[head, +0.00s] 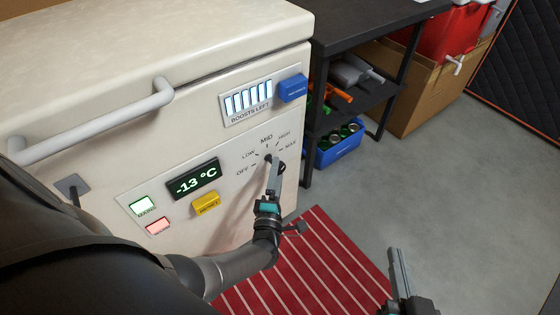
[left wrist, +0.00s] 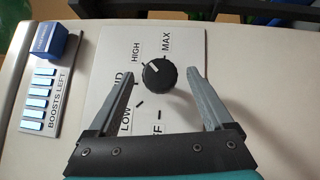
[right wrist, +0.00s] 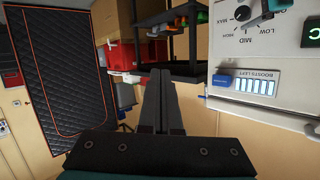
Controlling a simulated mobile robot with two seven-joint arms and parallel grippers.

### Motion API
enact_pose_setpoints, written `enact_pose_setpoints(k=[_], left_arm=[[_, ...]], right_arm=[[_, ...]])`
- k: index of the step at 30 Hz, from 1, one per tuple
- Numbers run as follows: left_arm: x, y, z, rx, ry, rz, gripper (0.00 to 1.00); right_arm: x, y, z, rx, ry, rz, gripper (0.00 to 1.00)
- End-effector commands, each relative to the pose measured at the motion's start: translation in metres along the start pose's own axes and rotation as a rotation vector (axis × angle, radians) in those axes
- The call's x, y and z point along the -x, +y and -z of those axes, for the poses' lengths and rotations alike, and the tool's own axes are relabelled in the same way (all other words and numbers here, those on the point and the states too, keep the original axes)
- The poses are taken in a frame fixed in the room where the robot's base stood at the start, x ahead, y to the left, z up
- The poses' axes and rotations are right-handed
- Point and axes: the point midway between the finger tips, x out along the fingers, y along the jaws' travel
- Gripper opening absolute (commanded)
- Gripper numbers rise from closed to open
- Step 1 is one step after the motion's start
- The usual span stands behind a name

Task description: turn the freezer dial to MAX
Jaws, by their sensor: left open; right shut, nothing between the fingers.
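The freezer dial (left wrist: 160,75) is a round black knob on a white panel marked OFF, LOW, MID, HIGH and MAX. In the left wrist view its white mark points up and left, towards the HIGH label. My left gripper (left wrist: 160,72) is open, with one fingertip on each side of the dial and a gap to both. In the head view the left gripper (head: 273,162) reaches the dial and largely hides it. My right gripper (head: 397,262) is shut and empty, low over the floor, apart from the freezer. It also shows in the right wrist view (right wrist: 160,75).
The freezer front (head: 205,130) also carries a display reading -13 °C (head: 194,179), a yellow button (head: 206,204), a blue button (head: 292,88) and a handle (head: 90,122). A black shelf (head: 350,95) stands close on the right. The grey floor (head: 430,180) is clear.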

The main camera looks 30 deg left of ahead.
Motion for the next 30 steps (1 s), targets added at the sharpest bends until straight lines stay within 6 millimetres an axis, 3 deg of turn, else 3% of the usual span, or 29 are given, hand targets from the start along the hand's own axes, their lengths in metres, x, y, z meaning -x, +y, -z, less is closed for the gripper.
enact_pose_setpoints(k=[6,12,26,30], left_arm=[[-0.028,-0.001,0.000,0.000,-0.001,-0.002,0.85],[-0.043,-0.001,0.000,-0.001,-0.001,-0.001,0.85],[-0.050,0.000,0.000,0.000,-0.001,0.000,0.85],[-0.050,0.000,0.000,0.000,-0.001,0.000,0.71]], right_arm=[[0.003,-0.009,0.004,-0.025,0.115,0.024,0.00],[0.007,-0.015,0.009,-0.044,0.195,0.038,0.00],[0.010,-0.018,0.012,-0.052,0.235,0.043,0.00],[0.010,-0.018,0.012,-0.052,0.235,0.043,0.00]])
